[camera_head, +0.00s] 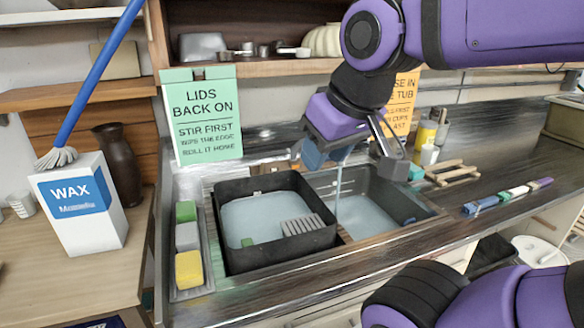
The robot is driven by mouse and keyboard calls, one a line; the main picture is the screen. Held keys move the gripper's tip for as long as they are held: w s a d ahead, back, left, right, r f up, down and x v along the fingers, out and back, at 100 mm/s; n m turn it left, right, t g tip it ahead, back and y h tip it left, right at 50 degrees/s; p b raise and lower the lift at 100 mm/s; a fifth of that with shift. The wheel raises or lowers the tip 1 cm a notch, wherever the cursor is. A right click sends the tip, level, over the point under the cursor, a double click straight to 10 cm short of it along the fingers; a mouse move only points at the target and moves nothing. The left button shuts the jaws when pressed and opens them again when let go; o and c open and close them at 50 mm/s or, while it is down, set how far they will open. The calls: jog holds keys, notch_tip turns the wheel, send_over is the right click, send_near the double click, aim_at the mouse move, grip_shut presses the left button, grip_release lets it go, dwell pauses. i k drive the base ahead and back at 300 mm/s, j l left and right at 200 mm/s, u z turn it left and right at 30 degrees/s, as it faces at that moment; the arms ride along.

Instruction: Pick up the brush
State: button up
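A brush with a long blue handle (97,75) stands tilted at the upper left. Its grey-white bristle head (57,157) is down at the top left edge of the white and blue wax box (80,205); I cannot tell whether they touch. The upper end of the handle is out of frame. My gripper (342,152) hangs over the sink, well to the right of the brush, with its fingers apart. A blue piece (314,155) shows between the fingers; I cannot tell what it is, but it looks to be behind them.
A black tub (226,246) sits in the sink, left of a second basin (371,219) with a thin stream above it. Sponges lie in a narrow tray (205,285). A green sign (203,118) stands behind. A dark vase (119,165) is beside the wax box.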

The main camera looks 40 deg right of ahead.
aim_at(506, 195)
jog(key=z, duration=2.4)
